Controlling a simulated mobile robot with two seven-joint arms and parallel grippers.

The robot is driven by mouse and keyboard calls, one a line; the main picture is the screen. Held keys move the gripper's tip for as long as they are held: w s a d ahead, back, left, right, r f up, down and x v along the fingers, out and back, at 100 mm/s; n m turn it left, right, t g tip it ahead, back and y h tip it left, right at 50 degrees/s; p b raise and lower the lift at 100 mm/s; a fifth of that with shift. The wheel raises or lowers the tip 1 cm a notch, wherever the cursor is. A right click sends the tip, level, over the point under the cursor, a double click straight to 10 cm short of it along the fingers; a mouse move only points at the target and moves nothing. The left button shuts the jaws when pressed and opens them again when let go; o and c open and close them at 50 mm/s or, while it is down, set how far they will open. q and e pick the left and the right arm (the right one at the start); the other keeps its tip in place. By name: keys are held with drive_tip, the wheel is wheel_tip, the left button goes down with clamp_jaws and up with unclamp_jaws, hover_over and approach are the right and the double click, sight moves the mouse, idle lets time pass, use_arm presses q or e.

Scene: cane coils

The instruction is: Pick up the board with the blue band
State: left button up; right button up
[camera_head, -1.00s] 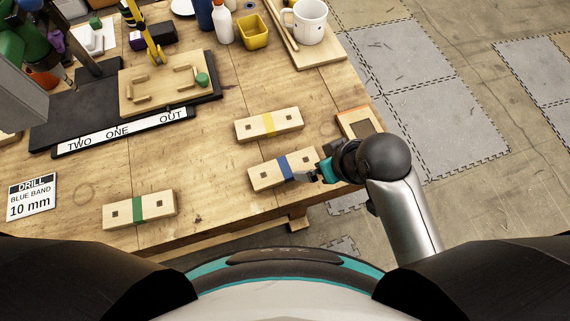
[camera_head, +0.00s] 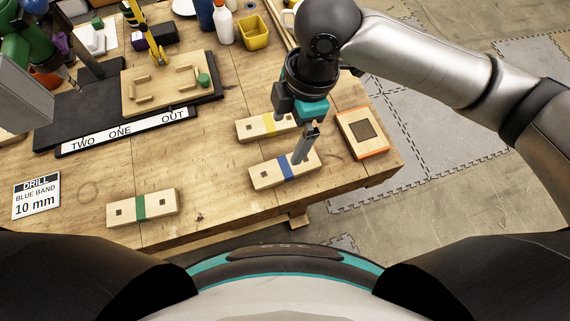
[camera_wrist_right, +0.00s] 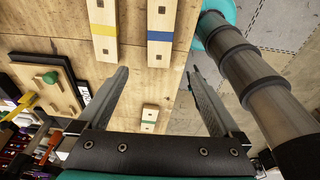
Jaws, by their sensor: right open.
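The board with the blue band (camera_head: 268,176) lies flat on the wooden bench near its front edge. It also shows in the right wrist view (camera_wrist_right: 161,15), ahead between the finger directions. My right gripper (camera_head: 292,142) is open and empty, with its fingers wide apart in the wrist view (camera_wrist_right: 158,72). In the head view it covers part of the board's right half; I cannot tell whether a finger touches it. The yellow-band board (camera_head: 255,129) lies just behind, and the green-band board (camera_head: 141,208) lies to the left. My left gripper is not in view.
A sign (camera_head: 36,195) reads "DRILL BLUE BAND 10 mm". An orange-edged block with a dark square (camera_head: 350,122) lies right of the boards. A wooden fixture (camera_head: 140,100) stands back left. The bench is clear between the green-band and blue-band boards.

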drive_tip(key=b, duration=0.1)
hover_over(285, 166)
drive_tip(key=f, duration=0.9)
drive_tip(key=shift+s+d+f, duration=0.15)
drive_tip(key=shift+s+f, duration=0.15)
drive_tip(key=shift+s, duration=0.1)
drive_tip(key=f, duration=0.4)
drive_tip(key=shift+w+f+b, duration=0.3)
drive_tip(key=shift+w+f, duration=0.05)
drive_tip(key=shift+f, duration=0.35)
drive_tip(key=shift+f, duration=0.2)
drive_tip(key=c, duration=1.5)
